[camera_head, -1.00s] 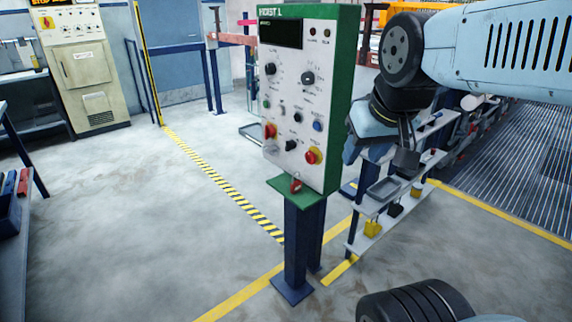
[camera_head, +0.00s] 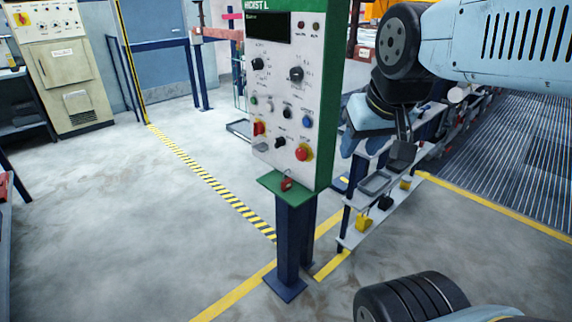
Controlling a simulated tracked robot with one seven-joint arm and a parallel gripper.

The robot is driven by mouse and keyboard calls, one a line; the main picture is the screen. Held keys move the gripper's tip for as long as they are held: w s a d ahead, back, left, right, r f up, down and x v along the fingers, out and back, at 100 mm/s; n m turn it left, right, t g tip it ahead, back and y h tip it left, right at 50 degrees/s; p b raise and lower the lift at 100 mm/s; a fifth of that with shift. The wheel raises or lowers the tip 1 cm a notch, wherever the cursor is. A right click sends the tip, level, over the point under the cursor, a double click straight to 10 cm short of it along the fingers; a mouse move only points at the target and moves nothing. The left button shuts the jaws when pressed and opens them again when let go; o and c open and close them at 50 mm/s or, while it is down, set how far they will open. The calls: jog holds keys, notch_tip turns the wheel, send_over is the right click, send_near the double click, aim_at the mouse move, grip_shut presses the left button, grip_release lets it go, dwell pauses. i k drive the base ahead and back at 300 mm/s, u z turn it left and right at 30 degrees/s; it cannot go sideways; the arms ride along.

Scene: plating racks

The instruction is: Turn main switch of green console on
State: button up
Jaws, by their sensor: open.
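The green console (camera_head: 324,130) stands on a dark blue post, with a white front panel of knobs, buttons and a dark display. A red and yellow rotary switch (camera_head: 259,128) sits at the panel's lower left and looks like the main switch; its setting is too small to tell. A red round button on yellow (camera_head: 303,152) is at the lower right. A small red item (camera_head: 286,183) rests on the green ledge below. My gripper (camera_head: 402,153) is open, right of the console, apart from the panel; its fingertips are hard to make out.
A shelf stand (camera_head: 374,186) with trays and padlocks is close behind and right of the console. A beige cabinet (camera_head: 72,80) stands at the far left. A yellow-black floor stripe (camera_head: 205,178) runs left of the post. The grey floor at left is clear.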

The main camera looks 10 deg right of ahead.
aim_at(259, 128)
jog(key=u, duration=0.6)
jog(key=i, duration=0.15)
jog(key=z, duration=2.75)
jog(key=k, duration=0.3)
jog(key=u, duration=0.45)
jog(key=k, duration=0.85)
jog(key=u, duration=1.4)
jog(key=i, duration=1.05)
jog(key=z, duration=0.25)
